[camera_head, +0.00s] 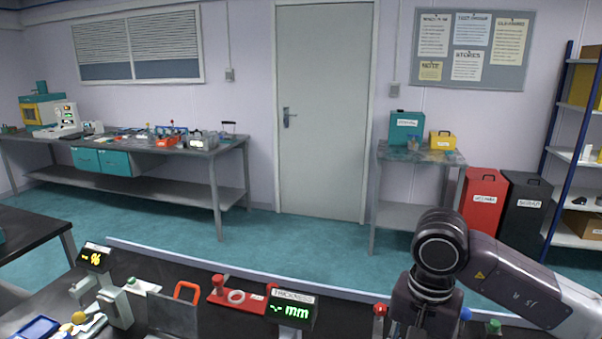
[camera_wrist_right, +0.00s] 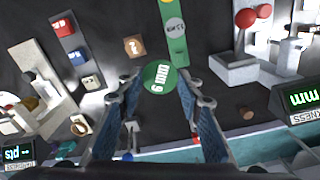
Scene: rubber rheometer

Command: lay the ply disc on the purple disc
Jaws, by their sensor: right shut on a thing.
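My right gripper (camera_wrist_right: 159,80) shows in the right wrist view with its two blue-padded fingers closed around a green disc marked "6 mm" (camera_wrist_right: 160,77), which sits between the fingertips. I cannot tell whether this green disc is the ply disc. I make out no purple disc in either view. In the head view my right arm comes in from the right, and its gripper is below the frame. My left gripper is in neither view.
A green strip with a grey round label (camera_wrist_right: 176,28), a small brown square (camera_wrist_right: 134,46) and a dark strip with coloured blocks (camera_wrist_right: 77,57) lie beyond the fingers. A thickness display (camera_head: 292,307) and a red stand (camera_head: 236,297) are on the near bench.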

